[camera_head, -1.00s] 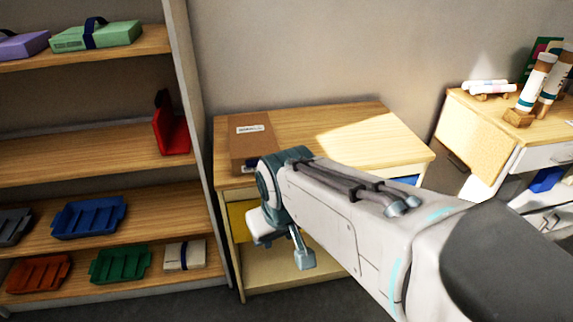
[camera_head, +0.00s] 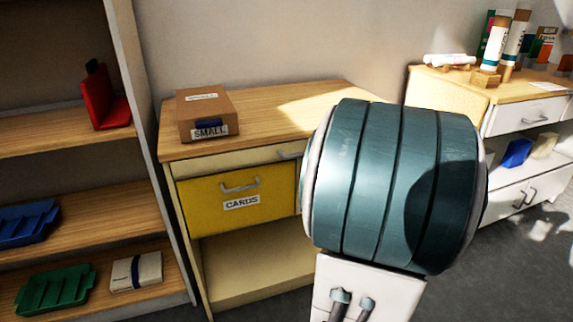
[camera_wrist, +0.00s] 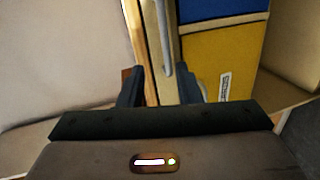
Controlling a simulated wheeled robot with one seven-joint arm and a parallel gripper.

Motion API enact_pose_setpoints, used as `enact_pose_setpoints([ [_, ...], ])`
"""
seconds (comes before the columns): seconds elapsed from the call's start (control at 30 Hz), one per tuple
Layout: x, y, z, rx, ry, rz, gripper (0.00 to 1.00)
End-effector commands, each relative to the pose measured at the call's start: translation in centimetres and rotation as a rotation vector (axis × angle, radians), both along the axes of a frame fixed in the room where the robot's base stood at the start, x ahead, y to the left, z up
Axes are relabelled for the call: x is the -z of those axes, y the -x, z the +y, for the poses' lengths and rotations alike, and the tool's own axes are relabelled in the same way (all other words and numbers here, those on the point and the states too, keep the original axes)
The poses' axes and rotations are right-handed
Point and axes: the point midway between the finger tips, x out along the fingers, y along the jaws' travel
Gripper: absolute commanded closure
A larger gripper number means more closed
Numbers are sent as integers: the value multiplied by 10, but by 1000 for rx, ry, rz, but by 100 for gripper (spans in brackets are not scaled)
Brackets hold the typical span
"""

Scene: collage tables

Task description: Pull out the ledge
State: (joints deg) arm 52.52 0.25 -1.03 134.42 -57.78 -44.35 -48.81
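The ledge (camera_head: 225,160) is a pale cream strip right under the desk's wooden top. It sits flush above the yellow drawer. Its grey handle (camera_head: 290,153) is partly hidden behind my arm in the head view. In the wrist view the ledge (camera_wrist: 157,40) runs upright beside the wooden edge, and its handle (camera_wrist: 167,52) lies ahead of my fingers. My gripper (camera_wrist: 160,90) is open, its two dark fingers apart with nothing held between them. The handle appears beyond the gap between the fingertips. The gripper is hidden in the head view.
The yellow CARDS drawer (camera_head: 222,202) is shut below the ledge; a blue drawer (camera_wrist: 205,8) adjoins it. A cardboard box (camera_head: 207,113) labelled SMALL stands on the desktop (camera_head: 250,112). A shelf unit (camera_head: 130,80) is close on the left. Another desk (camera_head: 545,100) stands at right.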

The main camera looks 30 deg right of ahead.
Motion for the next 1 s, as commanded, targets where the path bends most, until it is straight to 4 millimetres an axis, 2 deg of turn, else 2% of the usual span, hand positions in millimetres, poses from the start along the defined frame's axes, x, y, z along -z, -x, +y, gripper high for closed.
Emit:
enact_pose_setpoints([
  [0.03,11,3,-4,-17,22,-7,69],
  [0.17,15,4,-7,-51,55,-17,69],
  [0.27,16,-2,-9,-60,61,-20,69],
  [0.37,20,-16,-12,-61,61,-19,69],
  [0.8,38,-101,-32,-58,58,-20,69],
  [1.0,41,-121,-37,-57,58,-21,69],
])
